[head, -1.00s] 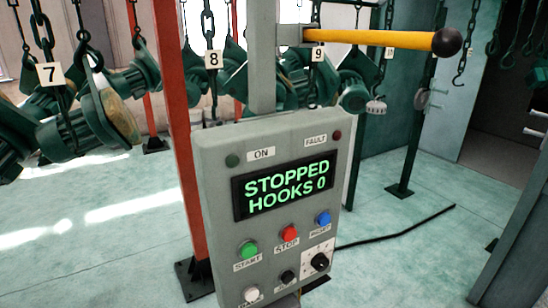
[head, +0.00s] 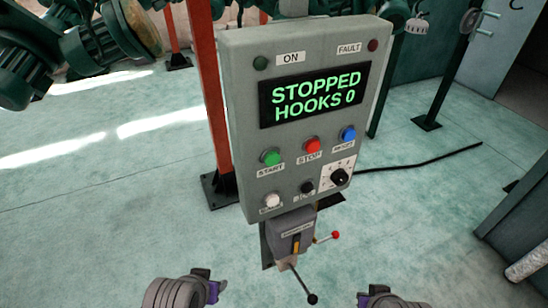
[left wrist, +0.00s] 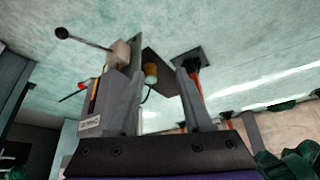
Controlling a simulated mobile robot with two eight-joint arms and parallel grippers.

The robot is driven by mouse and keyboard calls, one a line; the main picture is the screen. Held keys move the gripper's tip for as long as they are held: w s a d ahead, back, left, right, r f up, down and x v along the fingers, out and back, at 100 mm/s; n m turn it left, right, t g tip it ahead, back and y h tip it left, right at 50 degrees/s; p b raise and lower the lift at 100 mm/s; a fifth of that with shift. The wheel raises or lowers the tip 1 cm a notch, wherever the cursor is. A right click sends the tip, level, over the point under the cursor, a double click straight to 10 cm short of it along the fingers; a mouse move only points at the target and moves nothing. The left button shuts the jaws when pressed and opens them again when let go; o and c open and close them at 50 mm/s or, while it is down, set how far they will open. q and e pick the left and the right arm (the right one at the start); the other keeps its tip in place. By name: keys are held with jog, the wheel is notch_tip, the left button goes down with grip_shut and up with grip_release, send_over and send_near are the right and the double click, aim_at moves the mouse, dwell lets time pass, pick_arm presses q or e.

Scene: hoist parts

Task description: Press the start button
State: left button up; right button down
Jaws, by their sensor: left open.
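The green START button (head: 270,157) sits on the front of the grey control panel (head: 240,110), below its display (head: 313,95), which reads "STOPPED HOOKS 0". Nothing covers the button in the head view. My left gripper (head: 212,286) shows only partly at the bottom of the head view, below and apart from the panel. In the left wrist view my left gripper (left wrist: 160,82) has its fingers apart, with nothing held between them. My right gripper (head: 366,298) is just at the bottom edge of the head view; its fingers are not clear.
Red STOP (head: 311,145) and blue (head: 348,133) buttons are right of START. A white button (head: 272,200), a black button (head: 307,187) and a dial (head: 340,177) sit lower. A lever box (head: 293,233) hangs beneath. A red post (head: 208,90) stands behind; a cable (head: 430,160) crosses the floor.

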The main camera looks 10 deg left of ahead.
pick_arm(q)
grip_shut()
dwell(0.3)
dwell(1.6)
